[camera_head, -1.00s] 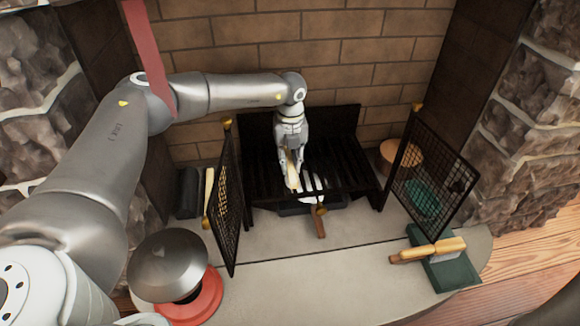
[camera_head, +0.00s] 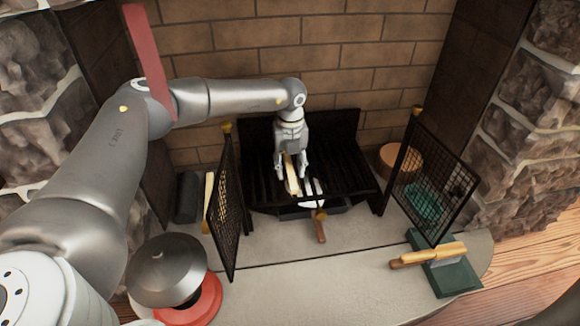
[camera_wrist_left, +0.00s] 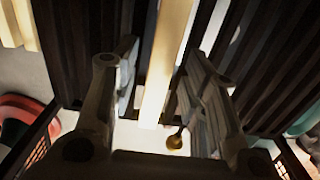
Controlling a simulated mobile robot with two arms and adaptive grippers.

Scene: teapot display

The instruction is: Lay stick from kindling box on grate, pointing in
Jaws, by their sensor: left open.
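A pale wooden stick (camera_head: 291,178) lies on the dark slatted grate (camera_head: 345,172), running front to back. It also shows in the left wrist view (camera_wrist_left: 163,60), roughly along the slats. My left gripper (camera_head: 292,172) is open, its fingers on either side of the stick. In the left wrist view, the open fingers (camera_wrist_left: 158,95) stand apart from the stick, with gaps on both sides. More pale sticks (camera_wrist_left: 18,22) show at the upper left of the wrist view; a strip of them (camera_head: 208,190) shows behind the left screen. The kindling box is mostly hidden. My right gripper is out of view.
Mesh screens stand at the left (camera_head: 229,205) and right (camera_head: 432,190) of the grate. A tool with a brown handle (camera_head: 320,230) sticks out in front. A grey lid (camera_head: 167,270) and red ring (camera_head: 203,303) are front left. A green block (camera_head: 450,275) with a wooden-handled brush is front right.

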